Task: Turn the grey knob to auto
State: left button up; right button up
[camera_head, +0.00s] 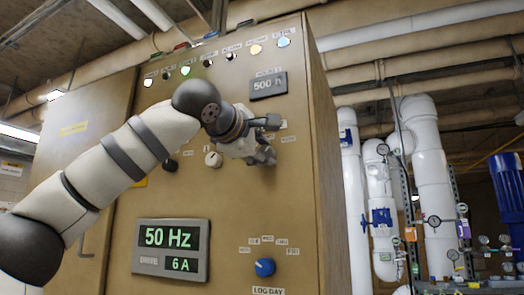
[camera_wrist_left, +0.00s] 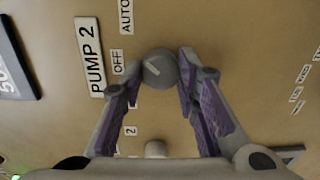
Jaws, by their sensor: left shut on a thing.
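The grey knob (camera_wrist_left: 160,68) shows in the left wrist view as a round grey knob with a pale pointer line on its left side, slanting to the upper left. An OFF label is left of it, and an AUTO label, partly cut off, is at the upper left. A PUMP 2 plate (camera_wrist_left: 91,57) is further left. My left gripper (camera_wrist_left: 161,66) has its purple-padded fingers on both sides of the knob and is shut on it. In the head view my left gripper (camera_head: 268,140) is at the brown cabinet's front and hides the knob. My right gripper is not in view.
The brown cabinet (camera_head: 120,225) carries a white knob (camera_head: 213,159) left of my gripper, a black knob (camera_head: 170,165), a blue knob (camera_head: 265,267), a 50 Hz display (camera_head: 170,250) and lamps (camera_head: 185,70) on top. White pipes (camera_head: 432,180) stand at the right.

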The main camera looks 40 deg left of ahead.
pick_arm(q)
jog(key=shift+m, duration=0.4)
jog(key=o, duration=1.2)
jog(key=shift+c, duration=0.2)
jog(key=v, duration=1.2)
